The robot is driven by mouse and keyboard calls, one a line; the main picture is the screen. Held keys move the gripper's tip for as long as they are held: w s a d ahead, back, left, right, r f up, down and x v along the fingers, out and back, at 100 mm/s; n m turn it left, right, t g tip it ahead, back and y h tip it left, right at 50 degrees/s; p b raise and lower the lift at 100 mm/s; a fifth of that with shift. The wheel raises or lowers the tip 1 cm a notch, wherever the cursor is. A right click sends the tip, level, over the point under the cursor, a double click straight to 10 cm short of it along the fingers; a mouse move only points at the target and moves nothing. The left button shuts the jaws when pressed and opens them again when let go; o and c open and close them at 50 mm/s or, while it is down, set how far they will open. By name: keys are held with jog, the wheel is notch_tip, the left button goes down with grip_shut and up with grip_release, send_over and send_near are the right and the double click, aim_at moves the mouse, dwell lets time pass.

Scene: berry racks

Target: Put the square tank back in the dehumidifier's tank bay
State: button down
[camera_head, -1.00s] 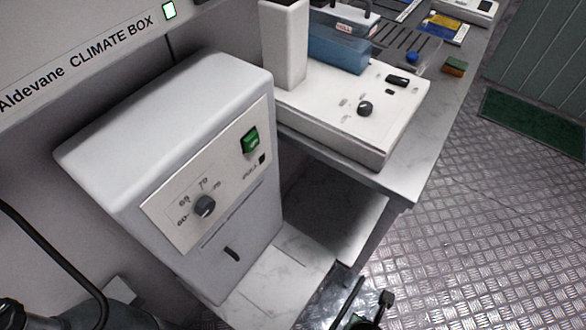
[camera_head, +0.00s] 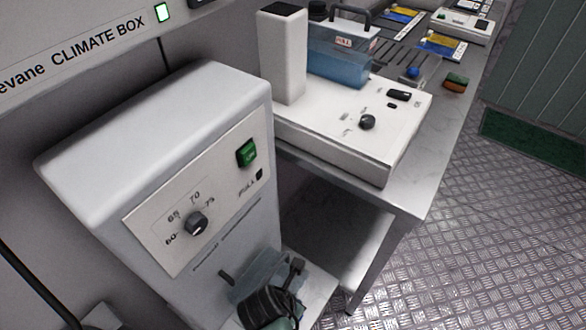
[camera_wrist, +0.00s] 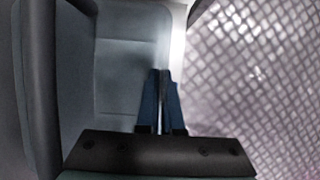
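The white dehumidifier (camera_head: 150,130) stands at the left in the head view, with a dial, a green switch and a small dark handle (camera_head: 226,277) low on its front. A translucent grey-blue box, seemingly the square tank (camera_head: 258,268), is close to that lower front, partly hidden by my gripper (camera_head: 275,290). In the wrist view, the blue fingers of my gripper (camera_wrist: 162,100) are nearly together with a thin strip between them. A grey-blue panel, apparently of the tank (camera_wrist: 125,70), lies beside them. The grip itself and the bay opening are not clear.
A metal bench (camera_head: 405,190) to the right carries a white appliance (camera_head: 340,135) with a white column and a blue-tinted tank (camera_head: 340,60). A lower shelf (camera_head: 340,235) is beneath it. The patterned floor (camera_head: 480,210) at the right is clear.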

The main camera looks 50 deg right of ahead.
notch_tip(320, 180, down, 6)
jog(key=b, duration=0.2)
jog(key=shift+w+r+b, duration=0.15)
jog(key=shift+b, duration=0.15)
jog(key=shift+r, duration=0.1)
jog(key=c, duration=1.1)
grip_release()
jog(key=shift+o, duration=0.2)
jog(key=p+v, duration=0.5)
jog(key=v, duration=0.7)
